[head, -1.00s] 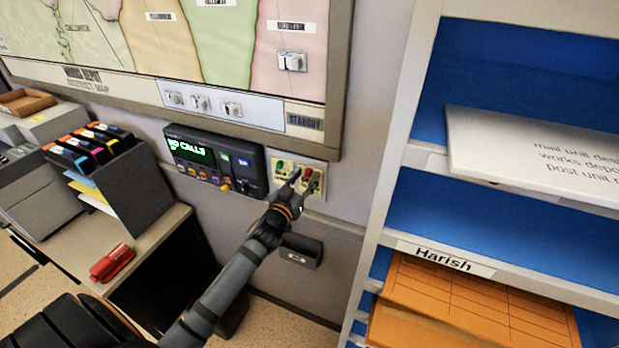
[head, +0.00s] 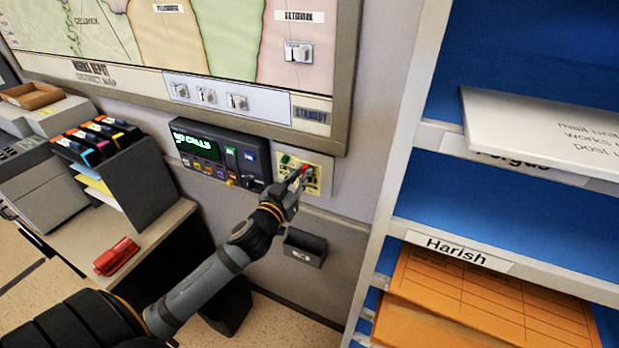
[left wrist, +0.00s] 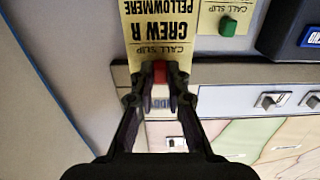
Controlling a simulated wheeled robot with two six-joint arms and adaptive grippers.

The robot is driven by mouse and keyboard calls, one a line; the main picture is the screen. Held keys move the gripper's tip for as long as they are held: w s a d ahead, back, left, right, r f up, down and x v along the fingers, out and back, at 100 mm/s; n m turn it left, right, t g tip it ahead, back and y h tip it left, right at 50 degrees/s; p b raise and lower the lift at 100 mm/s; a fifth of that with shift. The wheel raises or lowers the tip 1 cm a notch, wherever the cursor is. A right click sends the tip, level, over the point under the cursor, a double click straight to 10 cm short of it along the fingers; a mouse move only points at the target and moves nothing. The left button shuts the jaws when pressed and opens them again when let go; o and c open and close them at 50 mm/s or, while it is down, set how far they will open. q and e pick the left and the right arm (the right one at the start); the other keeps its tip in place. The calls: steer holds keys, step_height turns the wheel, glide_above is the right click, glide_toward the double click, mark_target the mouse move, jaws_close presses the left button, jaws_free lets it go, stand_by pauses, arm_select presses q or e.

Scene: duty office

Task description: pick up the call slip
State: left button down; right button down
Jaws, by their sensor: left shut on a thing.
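A yellow call slip (left wrist: 150,25) with black print reading "CREW R PELLOWMERE" shows upside down in the left wrist view. A red piece (left wrist: 160,72) sits at its edge, between my fingertips. My left gripper (left wrist: 160,84) is shut there on the slip at its red piece. In the head view the left gripper (head: 299,178) is at the wall below the map, and its fingers partly hide the slip (head: 314,184). A second yellow slip with a green piece (left wrist: 228,25) is beside it. I cannot tell whether the held slip touches the wall. My right gripper is not in view.
A dark call console (head: 217,157) with a green display is left of the slips. A small dark wall holder (head: 305,248) is below. A blue-backed shelf unit (head: 408,190) stands close on the right. A desk with a red stapler (head: 117,256) is at left.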

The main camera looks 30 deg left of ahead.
arm_select(q)
steer(key=s+r+p, duration=0.4)
steer(key=s+p, duration=0.1)
steer(key=s, duration=0.3)
steer(key=shift+s+d+r+p, duration=0.25)
steer(key=shift+d+p, duration=0.05)
steer(key=shift+p, duration=0.05)
steer(key=shift+w, duration=0.1)
